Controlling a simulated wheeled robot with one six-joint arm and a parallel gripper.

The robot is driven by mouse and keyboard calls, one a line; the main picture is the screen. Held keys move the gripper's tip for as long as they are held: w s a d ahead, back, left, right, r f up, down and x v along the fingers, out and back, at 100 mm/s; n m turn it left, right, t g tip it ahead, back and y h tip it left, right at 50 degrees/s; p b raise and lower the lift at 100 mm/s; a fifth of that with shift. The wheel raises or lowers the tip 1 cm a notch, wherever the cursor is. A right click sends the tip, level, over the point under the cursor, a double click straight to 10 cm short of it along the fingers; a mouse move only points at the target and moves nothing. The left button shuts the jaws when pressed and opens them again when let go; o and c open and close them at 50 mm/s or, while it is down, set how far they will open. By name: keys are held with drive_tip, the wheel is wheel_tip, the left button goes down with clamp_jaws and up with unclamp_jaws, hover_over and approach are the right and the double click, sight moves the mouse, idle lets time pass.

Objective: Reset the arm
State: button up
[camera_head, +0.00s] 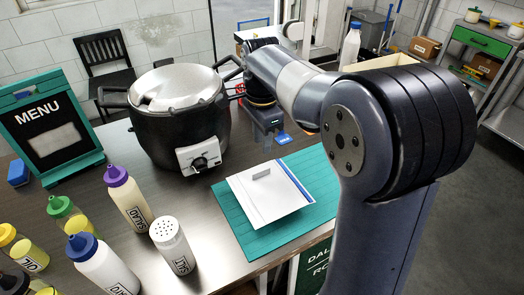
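My arm (300,85) rises at the right of the camera view and bends left over the far part of the counter. Its end, with my gripper (270,128), points down behind the teal mat, to the right of the black pot. The fingers are small and partly hidden, so I cannot tell whether they are open or shut. A blue piece (283,139) shows beside the gripper; I cannot tell what it belongs to.
A black pot (180,130) with a lid stands on the counter. A white board (268,200) with a small grey handle lies on a teal mat (240,236). Several bottles, a salt shaker (171,245) and a menu sign (48,130) stand at left. A chair (104,70) is behind.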

sight(262, 171)
drive_tip(key=shift+r, duration=0.4)
wheel_tip(262, 171, down, 11)
drive_tip(key=shift+r+p, duration=0.15)
drive_tip(key=shift+p, duration=0.3)
drive_tip(key=shift+r, duration=0.25)
drive_tip(key=shift+f, duration=0.15)
